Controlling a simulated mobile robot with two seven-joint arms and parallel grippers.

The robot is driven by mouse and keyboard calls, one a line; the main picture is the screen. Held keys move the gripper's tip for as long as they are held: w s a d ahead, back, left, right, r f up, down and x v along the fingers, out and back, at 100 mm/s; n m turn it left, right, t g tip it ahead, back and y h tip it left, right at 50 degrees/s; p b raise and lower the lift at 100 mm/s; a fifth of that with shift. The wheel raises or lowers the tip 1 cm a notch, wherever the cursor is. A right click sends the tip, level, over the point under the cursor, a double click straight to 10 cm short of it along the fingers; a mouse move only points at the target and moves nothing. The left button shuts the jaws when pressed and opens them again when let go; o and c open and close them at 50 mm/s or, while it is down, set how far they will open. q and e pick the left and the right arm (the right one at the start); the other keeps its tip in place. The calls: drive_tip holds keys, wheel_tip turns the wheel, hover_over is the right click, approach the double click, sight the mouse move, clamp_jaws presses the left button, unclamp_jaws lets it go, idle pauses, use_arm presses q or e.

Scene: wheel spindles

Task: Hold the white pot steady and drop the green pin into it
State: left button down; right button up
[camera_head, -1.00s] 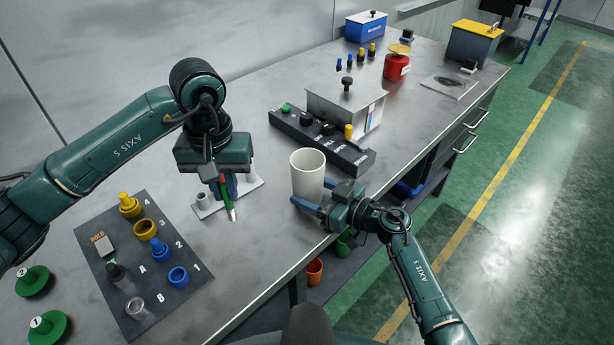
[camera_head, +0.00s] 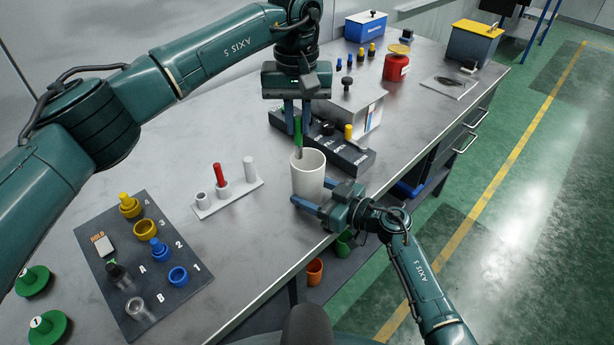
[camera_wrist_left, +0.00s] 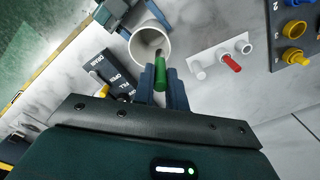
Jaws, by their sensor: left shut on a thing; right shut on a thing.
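The white pot (camera_head: 308,178) stands upright near the table's front edge. My right gripper (camera_head: 312,205) is shut on its lower front side. My left gripper (camera_head: 298,122) is shut on the green pin (camera_head: 298,137) and holds it upright above the pot's far left rim. In the left wrist view the green pin (camera_wrist_left: 160,74) shows between my left fingers (camera_wrist_left: 160,85). Its grey tip points to the near edge of the pot's mouth (camera_wrist_left: 150,44). I cannot tell whether the tip is inside the rim.
A white pin rack (camera_head: 228,197) holds a red pin (camera_head: 218,175) and a white pin. A dark labelled tray (camera_head: 352,160) and a metal box (camera_head: 365,115) stand behind the pot. A dark mat (camera_head: 150,300) with coloured parts lies front left.

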sight(298, 144)
use_arm(q)
drive_tip(key=shift+f, duration=1.65)
drive_tip(key=c, duration=1.3)
unclamp_jaws()
drive_tip(key=shift+c, duration=0.2)
wheel_tip(298, 144, up, 12)
